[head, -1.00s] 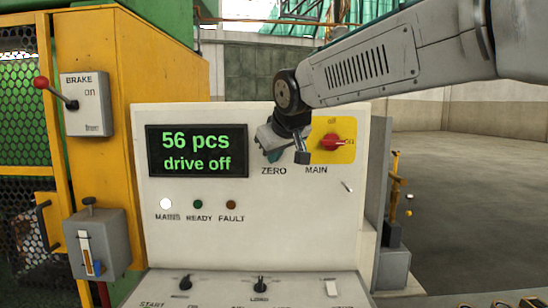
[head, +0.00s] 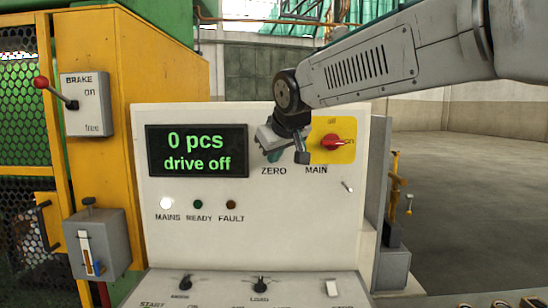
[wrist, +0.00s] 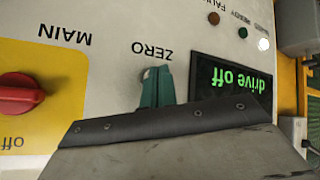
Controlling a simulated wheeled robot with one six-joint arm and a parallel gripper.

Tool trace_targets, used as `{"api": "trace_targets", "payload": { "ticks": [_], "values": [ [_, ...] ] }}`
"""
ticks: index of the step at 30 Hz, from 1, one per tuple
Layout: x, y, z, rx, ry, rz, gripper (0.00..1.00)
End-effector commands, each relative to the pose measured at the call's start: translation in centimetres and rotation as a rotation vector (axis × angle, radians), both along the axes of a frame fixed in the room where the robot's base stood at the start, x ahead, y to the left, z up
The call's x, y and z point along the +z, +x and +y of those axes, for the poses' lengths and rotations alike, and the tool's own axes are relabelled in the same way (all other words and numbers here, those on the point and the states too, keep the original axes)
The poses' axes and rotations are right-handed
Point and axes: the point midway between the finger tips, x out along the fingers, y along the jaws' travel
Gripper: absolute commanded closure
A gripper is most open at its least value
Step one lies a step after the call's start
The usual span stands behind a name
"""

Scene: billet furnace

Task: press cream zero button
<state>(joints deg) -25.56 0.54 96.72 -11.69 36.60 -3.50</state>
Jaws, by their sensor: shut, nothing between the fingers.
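In the wrist view, which is upside down, the teal fingertips (wrist: 155,87) are close together beside the ZERO label. I cannot see whether they touch the button. The display (head: 197,151) on the cream panel reads "0 pcs" and "drive off".
The red MAIN switch (head: 333,142) on its yellow plate is close right of my gripper. The white MAINS lamp (head: 166,203) is lit. A brake box (head: 88,104) with a red-knobbed lever is at the left. Open floor is at the right.

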Motion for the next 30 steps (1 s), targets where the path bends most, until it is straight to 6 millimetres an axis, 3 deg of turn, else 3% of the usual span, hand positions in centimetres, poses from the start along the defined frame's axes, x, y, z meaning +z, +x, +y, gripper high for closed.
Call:
{"api": "trace_targets", "payload": {
  "ticks": [17, 30],
  "values": [
    [0.0, -1.4, 0.0, 0.001, -0.001, 0.0, 1.0],
    [0.0, -5.5, 0.2, 0.002, 0.0, -0.001, 1.0]
  ]
}}
